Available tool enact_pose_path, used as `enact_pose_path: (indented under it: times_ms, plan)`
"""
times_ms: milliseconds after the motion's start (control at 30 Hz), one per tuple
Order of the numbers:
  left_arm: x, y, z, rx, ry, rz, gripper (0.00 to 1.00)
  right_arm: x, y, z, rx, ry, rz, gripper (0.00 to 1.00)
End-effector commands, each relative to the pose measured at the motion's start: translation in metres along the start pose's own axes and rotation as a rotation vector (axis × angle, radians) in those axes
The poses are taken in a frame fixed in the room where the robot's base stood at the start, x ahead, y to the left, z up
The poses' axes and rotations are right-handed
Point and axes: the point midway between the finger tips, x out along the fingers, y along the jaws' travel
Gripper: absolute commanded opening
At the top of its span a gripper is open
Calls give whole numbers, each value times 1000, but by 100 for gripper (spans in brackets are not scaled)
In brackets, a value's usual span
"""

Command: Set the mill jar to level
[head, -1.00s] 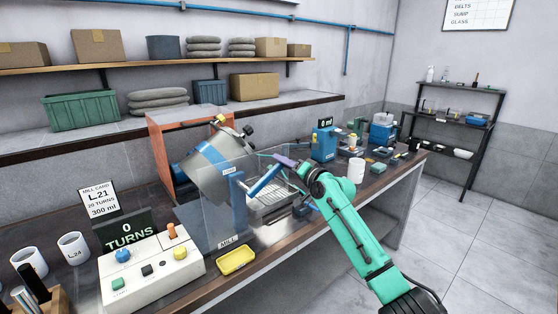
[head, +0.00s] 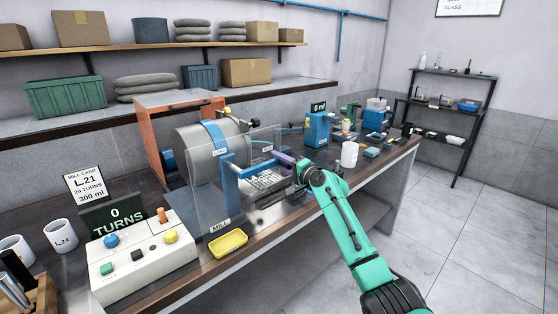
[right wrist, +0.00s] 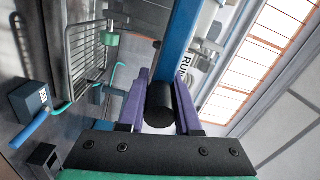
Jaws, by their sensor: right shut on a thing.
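The mill jar (head: 200,140) is a grey drum with a blue band, in its stand behind a clear guard on the bench. Its axis looks about level in the head view. A blue lever (head: 246,169) comes off the front of the mill; its bar shows in the right wrist view (right wrist: 182,40). My right gripper (head: 284,160) is shut on the lever's black handle (right wrist: 159,103), which sits between its purple fingers in the right wrist view. A label reading RUN (right wrist: 184,72) shows beside the bar. My left gripper is not in view.
A control box (head: 145,258) with coloured buttons stands at front left, by a display (head: 115,217) reading 0 TURNS. A yellow tray (head: 228,244) lies before the mill. A wire rack (right wrist: 87,45) is close to my right gripper. A white cup (head: 349,155) stands farther right.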

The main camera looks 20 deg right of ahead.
Motion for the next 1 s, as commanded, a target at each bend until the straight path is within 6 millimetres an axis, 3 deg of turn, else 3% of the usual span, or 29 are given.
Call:
enact_pose_path:
  times_ms: [233, 267, 300, 333, 733, 1000]
  plan:
    - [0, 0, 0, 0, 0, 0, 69, 0, 5, 2, -2, -5, 10, 0]
    - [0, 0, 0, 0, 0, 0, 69, 0, 4, 2, -2, -5, 10, 44]
    - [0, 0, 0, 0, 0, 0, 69, 0, 4, 2, -2, -4, 9, 59]
    - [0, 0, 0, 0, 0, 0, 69, 0, 4, 2, -2, -4, 8, 62]
    - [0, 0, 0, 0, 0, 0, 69, -6, 2, 0, -1, -1, 3, 62]
    - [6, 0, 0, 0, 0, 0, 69, -48, 5, 1, -3, -2, 4, 62]
